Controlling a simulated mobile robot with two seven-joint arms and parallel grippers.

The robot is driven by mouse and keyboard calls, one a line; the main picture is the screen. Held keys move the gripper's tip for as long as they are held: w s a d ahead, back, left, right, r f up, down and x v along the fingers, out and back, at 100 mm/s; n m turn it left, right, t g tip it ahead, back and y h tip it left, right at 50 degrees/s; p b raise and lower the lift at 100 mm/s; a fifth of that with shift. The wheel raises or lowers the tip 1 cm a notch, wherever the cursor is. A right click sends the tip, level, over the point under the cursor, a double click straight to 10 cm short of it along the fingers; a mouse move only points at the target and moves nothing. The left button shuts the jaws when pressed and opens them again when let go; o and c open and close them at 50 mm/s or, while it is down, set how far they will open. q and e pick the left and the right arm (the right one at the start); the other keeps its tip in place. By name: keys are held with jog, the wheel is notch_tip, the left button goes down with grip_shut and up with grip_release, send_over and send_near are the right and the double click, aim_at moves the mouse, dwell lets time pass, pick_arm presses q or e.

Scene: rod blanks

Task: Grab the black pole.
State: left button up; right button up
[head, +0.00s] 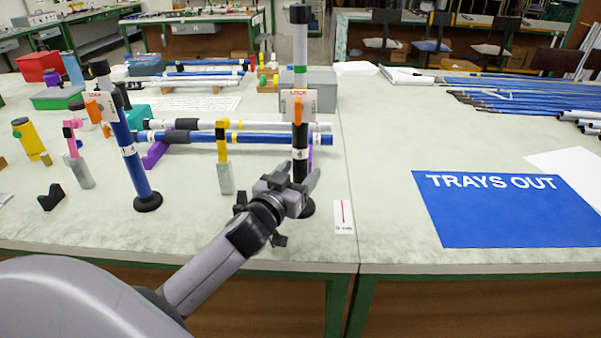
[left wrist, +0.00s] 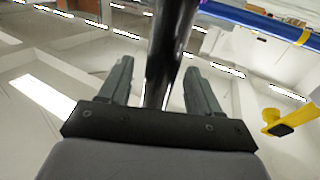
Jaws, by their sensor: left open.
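The black pole (head: 301,160) stands upright on a round black base at the front middle of the table. Its upper part is white with a green band and a black cap, and a white tag with an orange clip hangs on it. My left gripper (head: 298,174) is open at its lower part, one finger to each side in the picture. In the left wrist view the black pole (left wrist: 172,45) runs between the two open fingers (left wrist: 160,78), with gaps beside it. My right gripper is not in view.
A blue pole (head: 130,158) stands upright on the left with a similar tag. A yellow-topped grey clamp (head: 224,175) is just left of my gripper. White and blue rods (head: 250,138) lie behind. A blue "TRAYS OUT" sheet (head: 500,215) lies at right.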

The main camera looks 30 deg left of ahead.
pick_arm(q)
jog(key=shift+w+a, duration=0.1)
jog(key=shift+w, duration=0.5)
jog(key=c, duration=1.2)
grip_shut()
jog(key=shift+r, duration=0.2)
